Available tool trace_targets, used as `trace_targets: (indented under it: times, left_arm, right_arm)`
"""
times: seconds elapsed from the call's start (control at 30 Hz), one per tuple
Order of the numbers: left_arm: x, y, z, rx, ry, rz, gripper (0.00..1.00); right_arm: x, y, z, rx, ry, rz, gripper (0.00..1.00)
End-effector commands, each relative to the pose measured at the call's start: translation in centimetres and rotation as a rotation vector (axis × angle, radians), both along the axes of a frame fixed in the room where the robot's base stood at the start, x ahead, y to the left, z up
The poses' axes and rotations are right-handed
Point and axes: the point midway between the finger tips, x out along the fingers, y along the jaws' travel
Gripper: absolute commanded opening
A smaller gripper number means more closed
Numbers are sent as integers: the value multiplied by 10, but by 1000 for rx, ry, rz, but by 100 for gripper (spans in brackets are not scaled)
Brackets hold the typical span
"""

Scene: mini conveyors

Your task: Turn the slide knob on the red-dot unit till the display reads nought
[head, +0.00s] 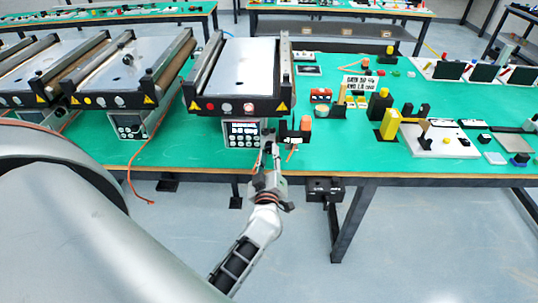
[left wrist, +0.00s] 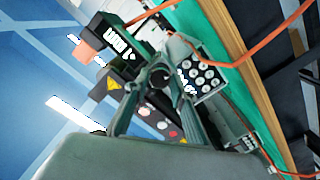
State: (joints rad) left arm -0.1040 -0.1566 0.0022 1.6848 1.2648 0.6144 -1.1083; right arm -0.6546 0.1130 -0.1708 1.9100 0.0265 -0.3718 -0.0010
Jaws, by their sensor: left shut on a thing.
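The conveyor unit in the middle has a control box (head: 243,134) with a display and round white buttons under its front panel. In the left wrist view, the button panel (left wrist: 203,78) has a small lit display (left wrist: 187,83) at its edge; I cannot read its figures surely. My left gripper (head: 271,148) is at the right side of this box. In the left wrist view, its fingers (left wrist: 162,73) are closed around a small dark knob (left wrist: 160,76), partly hidden by them. My right gripper is not in view.
Another conveyor (head: 125,70) stands to the left. A black fixture (head: 293,137) with an orange cylinder (head: 306,124) is close right of my gripper. An orange cable (head: 130,185) hangs over the table's front edge (head: 330,178). Yellow and black parts stand farther right.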

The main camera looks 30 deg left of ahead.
Motion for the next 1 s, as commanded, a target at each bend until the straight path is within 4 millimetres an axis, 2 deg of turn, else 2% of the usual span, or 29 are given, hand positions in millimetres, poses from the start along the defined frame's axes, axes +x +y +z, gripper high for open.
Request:
trace_targets:
  times: [0.03,0.67,0.7,0.73,1.0]
  left_arm:
    - [-2,-2,-6,6,17,-2,3]
    - [-2,-2,-6,43,40,-2,3]
    - [-2,-2,-6,43,40,-2,35]
    - [-2,-2,-6,44,39,-3,41]
    - [-1,-1,-2,46,34,-1,41]
  right_arm:
    - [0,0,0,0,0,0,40]
    - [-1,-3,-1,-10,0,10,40]
    - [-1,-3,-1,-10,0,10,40]
    - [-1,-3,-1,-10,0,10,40]
    - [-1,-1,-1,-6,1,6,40]
